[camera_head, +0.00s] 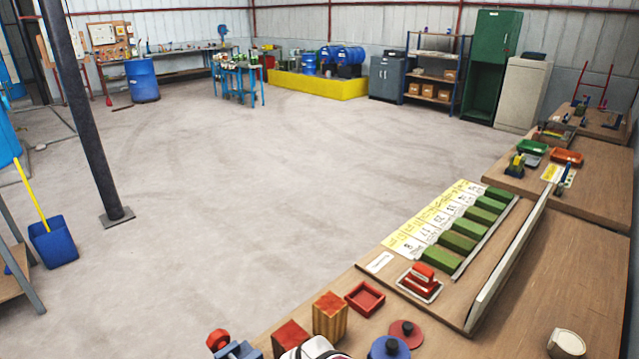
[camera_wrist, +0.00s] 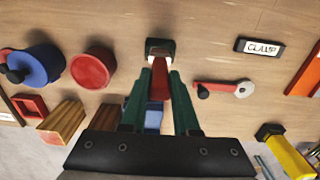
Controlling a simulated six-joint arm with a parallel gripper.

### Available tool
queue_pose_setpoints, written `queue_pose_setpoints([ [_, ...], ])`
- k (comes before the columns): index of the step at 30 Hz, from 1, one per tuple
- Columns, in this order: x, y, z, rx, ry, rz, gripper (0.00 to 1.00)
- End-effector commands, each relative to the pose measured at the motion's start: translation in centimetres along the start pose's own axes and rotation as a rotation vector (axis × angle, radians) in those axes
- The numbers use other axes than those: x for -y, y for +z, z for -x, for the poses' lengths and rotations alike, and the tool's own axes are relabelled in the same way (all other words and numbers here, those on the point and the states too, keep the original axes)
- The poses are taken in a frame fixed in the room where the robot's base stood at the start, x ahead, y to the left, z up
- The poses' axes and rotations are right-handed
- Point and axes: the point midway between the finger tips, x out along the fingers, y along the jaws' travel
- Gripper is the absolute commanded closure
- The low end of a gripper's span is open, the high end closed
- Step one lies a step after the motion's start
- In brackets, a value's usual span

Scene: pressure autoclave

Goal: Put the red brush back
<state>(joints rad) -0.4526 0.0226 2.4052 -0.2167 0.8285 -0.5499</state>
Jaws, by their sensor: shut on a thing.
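In the wrist view, my gripper (camera_wrist: 160,75) has its two green fingers closed on a narrow red piece, which I take to be the red brush (camera_wrist: 158,88). At its far end is a dark squarish piece (camera_wrist: 158,43) with a pale patch, over the wooden bench. I cannot tell whether that piece is part of the brush or a holder on the bench, nor whether the brush touches the bench. My gripper is not visible in the head view.
A red-handled tool (camera_wrist: 222,88) and a CLAMP label (camera_wrist: 259,47) lie to the right. A blue round pot (camera_wrist: 42,66) and red disc (camera_wrist: 92,68) stand to the left. Blocks (camera_wrist: 62,120), a blue vise-like thing (camera_wrist: 153,118) and a yellow tool (camera_wrist: 287,156) are near the bench edge.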

Motion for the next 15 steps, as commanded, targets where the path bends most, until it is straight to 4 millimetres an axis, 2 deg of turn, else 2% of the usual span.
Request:
queue_pose_setpoints([
  [1,0.1,0.2,-1.1,0.008,-0.003,0.0,1.0],
  [4,0.0,0.1,-2.5,0.005,-0.002,0.0,1.0],
  [14,0.0,0.1,-2.9,0.001,-0.001,-0.001,1.0],
  [15,0.0,0.1,-2.9,0.001,-0.001,-0.001,0.69],
])
